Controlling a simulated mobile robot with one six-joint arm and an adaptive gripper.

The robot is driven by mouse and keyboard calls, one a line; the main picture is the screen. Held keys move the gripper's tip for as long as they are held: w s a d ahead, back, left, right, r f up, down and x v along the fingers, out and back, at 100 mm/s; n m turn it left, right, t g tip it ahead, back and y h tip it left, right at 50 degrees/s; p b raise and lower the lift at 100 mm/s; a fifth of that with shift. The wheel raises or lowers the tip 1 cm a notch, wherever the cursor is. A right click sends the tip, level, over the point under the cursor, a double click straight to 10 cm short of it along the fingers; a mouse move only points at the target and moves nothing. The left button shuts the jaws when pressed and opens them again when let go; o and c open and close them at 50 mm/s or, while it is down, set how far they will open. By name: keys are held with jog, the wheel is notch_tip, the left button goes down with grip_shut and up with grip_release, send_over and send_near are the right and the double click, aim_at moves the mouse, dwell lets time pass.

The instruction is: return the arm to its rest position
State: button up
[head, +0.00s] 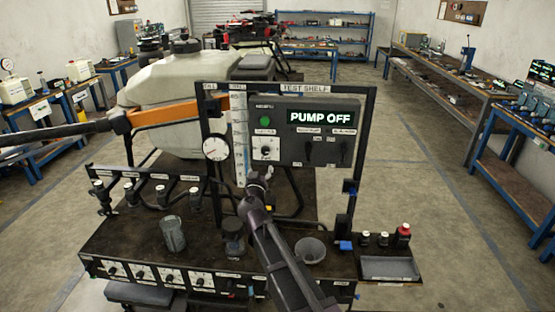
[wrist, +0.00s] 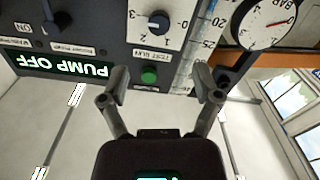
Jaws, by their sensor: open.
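My gripper (wrist: 161,82) is open and empty in the wrist view, its two fingers spread in front of the control panel. In the head view my arm reaches up from the bottom, and my gripper (head: 258,178) is just below the left part of the control panel (head: 291,150). The panel's display (head: 320,117) reads PUMP OFF. A green button (wrist: 149,75) shows between the fingers in the wrist view, with a numbered knob (wrist: 153,22) next to it. I cannot tell whether a fingertip touches the panel.
A pressure gauge (head: 215,147) is left of the panel. A clear beaker (head: 173,234) and a grey bowl (head: 310,251) stand on the bench. A tray (head: 389,268) and small bottles, one red (head: 403,235), are at right. A large white tank (head: 165,85) is behind. Open floor lies right.

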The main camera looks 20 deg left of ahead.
jog(key=w+d+f+m+g+h, duration=0.1)
jog(key=d+f+m+h, duration=0.15)
jog(key=d, duration=0.55)
jog(key=w+d+f+m+g+h, duration=0.15)
jog(key=d+h, duration=0.25)
jog(key=d, duration=0.5)
jog(key=s+d+f+m+g+h, duration=0.1)
jog(key=s+d+f+g, duration=0.15)
jog(key=d, duration=0.45)
jog(key=s+d+f+m+g+h, duration=0.1)
jog(key=d+f+g, duration=0.15)
jog(key=d, duration=0.45)
jog(key=s+d+f+m+g+h, duration=0.1)
jog(key=d+f+g, duration=0.15)
jog(key=d, duration=0.45)
jog(key=s+d+f+g+y, duration=0.2)
jog(key=s+d, duration=0.3)
jog(key=s, duration=0.3)
jog(key=s+d+f+n+g+y, duration=0.1)
jog(key=s+d+f+g+y, duration=0.2)
jog(key=s+d+f+g, duration=0.2)
jog(key=s, duration=0.3)
jog(key=shift+s+d, duration=0.4)
jog(key=shift+c, duration=0.2)
